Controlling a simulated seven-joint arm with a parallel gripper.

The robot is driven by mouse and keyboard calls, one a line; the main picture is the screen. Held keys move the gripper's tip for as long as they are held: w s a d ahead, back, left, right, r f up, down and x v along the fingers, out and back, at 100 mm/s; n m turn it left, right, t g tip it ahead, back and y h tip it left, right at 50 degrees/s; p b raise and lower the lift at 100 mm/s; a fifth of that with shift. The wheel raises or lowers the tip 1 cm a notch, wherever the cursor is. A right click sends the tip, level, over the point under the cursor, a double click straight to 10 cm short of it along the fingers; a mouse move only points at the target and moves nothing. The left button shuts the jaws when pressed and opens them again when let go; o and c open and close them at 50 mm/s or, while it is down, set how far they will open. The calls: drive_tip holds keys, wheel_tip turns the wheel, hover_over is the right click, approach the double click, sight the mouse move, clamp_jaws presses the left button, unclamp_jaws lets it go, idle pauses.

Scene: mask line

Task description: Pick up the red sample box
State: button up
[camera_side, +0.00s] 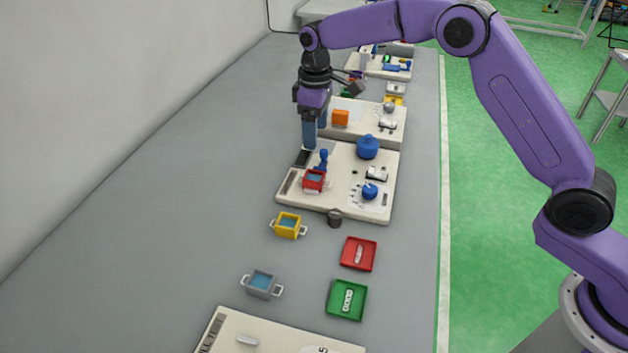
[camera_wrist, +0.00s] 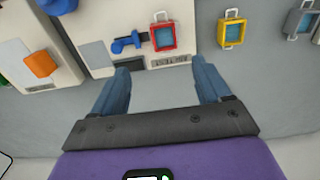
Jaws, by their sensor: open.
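The red sample box (camera_side: 314,180) is a small open box with a blue inside and pale handles. It sits upright on the near-left part of a cream board (camera_side: 340,163). In the wrist view the red sample box (camera_wrist: 164,37) is beyond the fingertips, sideways between the two finger lines. My gripper (camera_side: 315,138) is open and empty, with its blue fingers pointing down behind the box, near the board's left edge. It also shows in the wrist view (camera_wrist: 161,70), apart from the box.
A blue part (camera_side: 322,160) stands right beside the red box. A blue pot (camera_side: 367,147) and blue knob (camera_side: 370,191) are on the same board. Yellow (camera_side: 287,226) and grey (camera_side: 262,284) boxes and red (camera_side: 358,254) and green (camera_side: 347,300) trays lie nearer. The left bench is clear.

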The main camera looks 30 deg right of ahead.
hover_over(314, 176)
drive_tip(key=f, duration=0.7)
drive_tip(key=shift+w+d+f, duration=0.25)
drive_tip(key=shift+d+f, duration=0.05)
drive_tip(key=shift+d, duration=0.05)
drive_tip(key=shift+s+a+f, duration=0.1)
drive_tip(key=shift+a+f, duration=0.05)
drive_tip(key=shift+f, duration=1.2)
drive_tip(key=shift+s+a+f, duration=0.1)
drive_tip(key=shift+a+f, duration=0.05)
drive_tip(key=shift+f, duration=1.15)
drive_tip(key=c, duration=1.2)
drive_tip(key=shift+c, duration=0.2)
drive_tip(key=shift+r, duration=0.15)
